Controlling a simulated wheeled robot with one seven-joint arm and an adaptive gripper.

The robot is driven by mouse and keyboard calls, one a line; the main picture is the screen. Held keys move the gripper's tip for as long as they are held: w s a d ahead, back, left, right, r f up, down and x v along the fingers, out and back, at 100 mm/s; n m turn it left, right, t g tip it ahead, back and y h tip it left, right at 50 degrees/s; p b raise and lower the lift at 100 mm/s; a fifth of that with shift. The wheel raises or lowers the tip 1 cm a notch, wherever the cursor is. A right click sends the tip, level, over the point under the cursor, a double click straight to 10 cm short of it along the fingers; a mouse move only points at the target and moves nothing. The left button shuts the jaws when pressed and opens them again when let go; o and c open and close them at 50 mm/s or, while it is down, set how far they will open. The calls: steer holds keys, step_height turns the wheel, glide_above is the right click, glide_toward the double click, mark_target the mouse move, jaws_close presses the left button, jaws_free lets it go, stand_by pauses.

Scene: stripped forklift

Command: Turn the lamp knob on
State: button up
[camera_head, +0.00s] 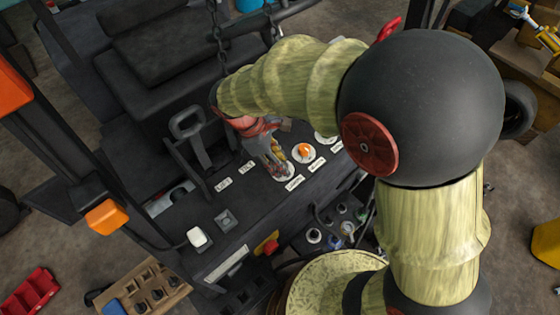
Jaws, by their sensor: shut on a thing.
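My gripper (278,167) reaches down to the dark control panel from the upper right. Its fingers are shut on a knob at the white round dial plate (286,175), the lowest and leftmost of a slanting row. The fingers hide most of this knob, so its turned position cannot be told. A small white label (294,183) lies beside the plate; its print is too small to read surely, so I cannot confirm it is the lamp knob. An orange knob (304,150) on a white plate sits just to the right, apart from my fingers.
A third white plate (325,137) is partly hidden by my arm. A red and yellow switch (266,246) and a white-topped lever (197,237) are nearer. A seat (175,50) and chain are behind.

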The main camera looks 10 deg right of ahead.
steer(key=shift+m, duration=0.3)
steer(key=m+g, duration=0.1)
steer(key=m, duration=0.1)
steer(key=m+g+y, duration=0.1)
steer(key=m, duration=0.2)
steer(key=shift+w+d+p, duration=0.1)
steer(key=shift+w+p, duration=0.05)
steer(key=shift+p, duration=0.15)
steer(key=m+y, duration=0.1)
steer(key=m, duration=0.2)
steer(key=m+g, duration=0.1)
steer(key=m, duration=0.2)
steer(key=shift+w+d+y, duration=0.1)
steer(key=shift+y, duration=0.3)
steer(key=shift+m, duration=0.3)
steer(key=o, duration=1.2)
steer(key=shift+c, duration=0.2)
steer(key=shift+r, duration=0.1)
steer(key=v, duration=1.1)
steer(key=shift+w+r+g, duration=0.3)
steer(key=shift+w, duration=0.1)
